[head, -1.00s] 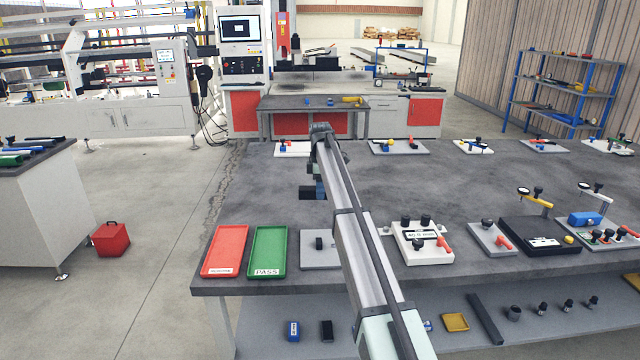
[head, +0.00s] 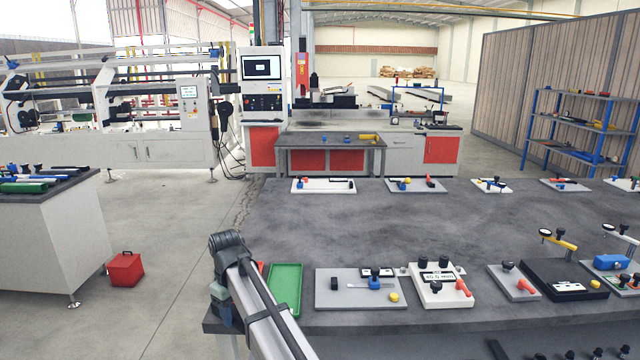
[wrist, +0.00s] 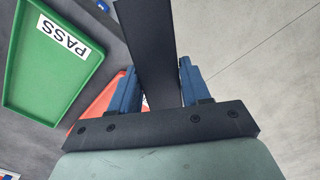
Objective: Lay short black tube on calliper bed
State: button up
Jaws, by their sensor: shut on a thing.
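A black tube (wrist: 150,45) is held between the blue fingers of my gripper (wrist: 160,92) in the wrist view; its far end runs out of the top of that view. In the head view my gripper (head: 221,305) hangs at the table's left front corner, partly behind my arm, and I cannot make out the tube there. The calliper bed appears to be the grey plate (head: 335,299) right of the green tray. It carries a thin calliper with a blue slider, a dark block, a small display and a yellow knob. My gripper is well left of it.
The green PASS tray (head: 286,288) lies between my arm and the plate; it also shows in the wrist view (wrist: 22,92). A red tray (wrist: 100,103) is partly hidden below the gripper. A white gauge (head: 440,298) stands right of the plate. The middle of the table (head: 380,225) is clear.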

jog(key=s+f+m, duration=0.4)
jog(key=s+f, duration=0.2)
jog(key=s, duration=0.6)
jog(key=w+d+f+m, duration=0.1)
jog(key=d+f+m, duration=0.1)
jog(key=d, duration=1.1)
jog(key=w+d+f+m, duration=0.1)
jog(key=d+f+m, duration=0.1)
jog(key=d, duration=1.1)
jog(key=w+d+f+m, duration=0.2)
jog(key=d+f+m, duration=0.1)
jog(key=d, duration=1)
